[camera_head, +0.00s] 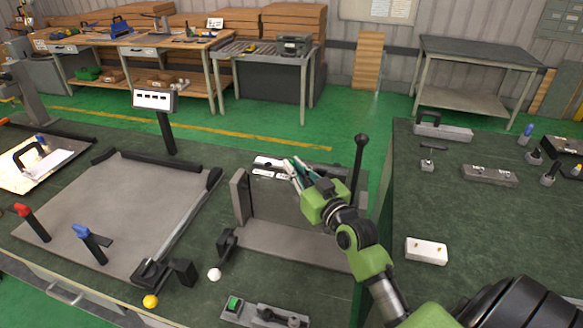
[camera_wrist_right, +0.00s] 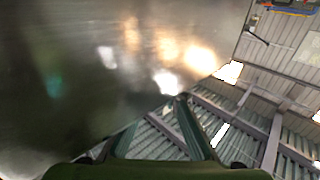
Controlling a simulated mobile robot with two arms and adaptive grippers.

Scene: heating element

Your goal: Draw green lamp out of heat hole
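The likely heat hole is on the upright grey fixture (camera_head: 285,205) at mid table, but no hole is clear. My right gripper (camera_head: 291,163) is at the top of this fixture, beside its white-labelled part (camera_head: 268,163). Its two fingers stand apart in the right wrist view (camera_wrist_right: 157,112), with nothing seen between them, facing a blurred shiny metal surface (camera_wrist_right: 130,65). What lies behind the fingers is hidden. My left gripper is out of view.
A black-knobbed lever (camera_head: 361,150) rises right of the fixture. A grey plate (camera_head: 125,210) with red (camera_head: 23,210) and blue (camera_head: 82,231) handles lies left. A yellow ball (camera_head: 150,301) and a white ball (camera_head: 215,274) are in front. A white block (camera_head: 427,250) rests on the right table.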

